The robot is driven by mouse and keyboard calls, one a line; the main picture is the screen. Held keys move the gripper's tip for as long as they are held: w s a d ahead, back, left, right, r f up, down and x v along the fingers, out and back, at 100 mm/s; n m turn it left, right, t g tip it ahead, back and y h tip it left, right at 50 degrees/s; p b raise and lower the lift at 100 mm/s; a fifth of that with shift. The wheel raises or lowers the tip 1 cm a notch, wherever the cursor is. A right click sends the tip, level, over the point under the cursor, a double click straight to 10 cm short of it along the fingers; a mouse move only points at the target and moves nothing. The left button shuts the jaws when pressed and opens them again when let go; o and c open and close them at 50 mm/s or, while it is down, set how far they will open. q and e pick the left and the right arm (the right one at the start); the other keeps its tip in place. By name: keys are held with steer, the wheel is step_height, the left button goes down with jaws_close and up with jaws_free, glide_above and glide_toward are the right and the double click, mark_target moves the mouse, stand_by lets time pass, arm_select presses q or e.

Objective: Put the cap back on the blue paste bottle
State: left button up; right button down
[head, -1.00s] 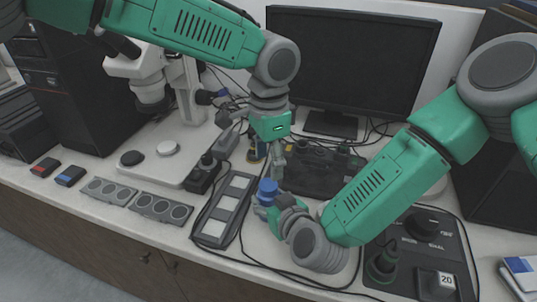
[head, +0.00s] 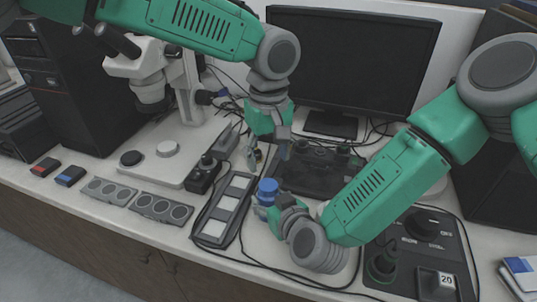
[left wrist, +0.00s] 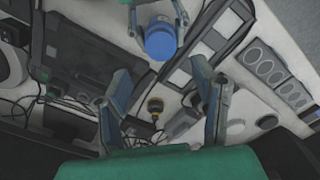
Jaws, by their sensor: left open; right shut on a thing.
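The blue paste bottle (head: 266,198) stands upright at the front middle of the bench. A wider round blue top, seemingly the cap (head: 268,185), sits on it; whether it is fully seated I cannot tell. In the left wrist view the cap (left wrist: 160,41) is a flat blue disc at the top. My right gripper (head: 268,207) is shut on the bottle low down, from the right. My left gripper (head: 268,156) is open and empty above and behind the bottle, apart from it. Its spread fingers show in the left wrist view (left wrist: 163,78).
A dark tray with pale squares (head: 213,228) lies left of the bottle. A microscope (head: 155,80) stands at left, a monitor (head: 350,60) behind, and a control box (head: 425,245) at right.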

mark_target(269, 184)
arm_select(q)
steer(key=shift+f, duration=4)
